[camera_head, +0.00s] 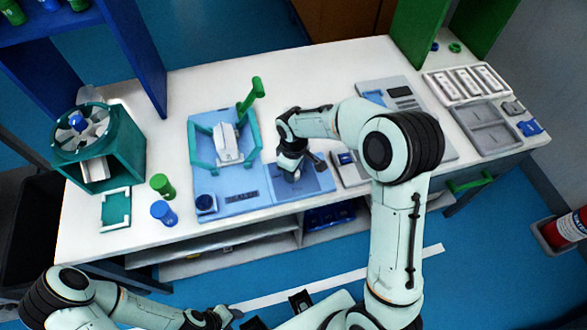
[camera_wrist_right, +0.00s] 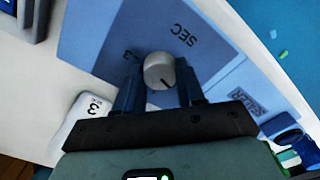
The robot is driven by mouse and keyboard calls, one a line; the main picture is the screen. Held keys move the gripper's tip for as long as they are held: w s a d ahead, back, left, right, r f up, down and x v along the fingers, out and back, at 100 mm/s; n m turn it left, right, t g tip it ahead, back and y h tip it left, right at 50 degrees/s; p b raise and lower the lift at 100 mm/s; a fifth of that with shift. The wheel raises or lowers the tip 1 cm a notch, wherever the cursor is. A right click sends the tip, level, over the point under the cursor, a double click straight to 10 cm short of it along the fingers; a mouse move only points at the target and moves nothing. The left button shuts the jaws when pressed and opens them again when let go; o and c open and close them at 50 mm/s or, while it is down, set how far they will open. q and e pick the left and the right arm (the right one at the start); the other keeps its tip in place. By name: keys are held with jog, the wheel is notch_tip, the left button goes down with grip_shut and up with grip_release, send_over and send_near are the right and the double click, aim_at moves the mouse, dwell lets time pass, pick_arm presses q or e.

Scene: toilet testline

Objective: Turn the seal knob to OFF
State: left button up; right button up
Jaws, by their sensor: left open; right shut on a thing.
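The seal knob (camera_wrist_right: 158,70) is a round silver-grey dial with a dark pointer line, set on a blue panel (camera_wrist_right: 100,30) marked "SEC" and "3". In the right wrist view its pointer line slants toward the lower right. My right gripper (camera_wrist_right: 158,88) is shut on the knob, with one dark finger on each side. In the head view my right gripper (camera_head: 291,173) reaches down to the blue panel and hides most of the knob. My left gripper (camera_head: 277,311) is open and empty at the bottom edge, in front of the table. No OFF mark is readable.
A blue fixture (camera_head: 235,203) with a teal frame and green lever (camera_head: 257,88) stands left of the panel. Green (camera_head: 162,186) and blue (camera_head: 164,213) small containers stand near the front edge. A teal fan box (camera_head: 100,150) is far left; grey trays (camera_head: 488,127) are right.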

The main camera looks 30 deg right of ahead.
jog(key=o, duration=1)
jog(key=shift+o, duration=0.2)
jog(key=shift+r, duration=0.1)
pick_arm(q)
jog(key=shift+w+r+p, duration=0.5)
jog(key=shift+r+p, duration=0.05)
jog(key=shift+r, duration=0.15)
pick_arm(e)
notch_tip(320, 180, up, 13)
jog(key=shift+r, duration=0.15)
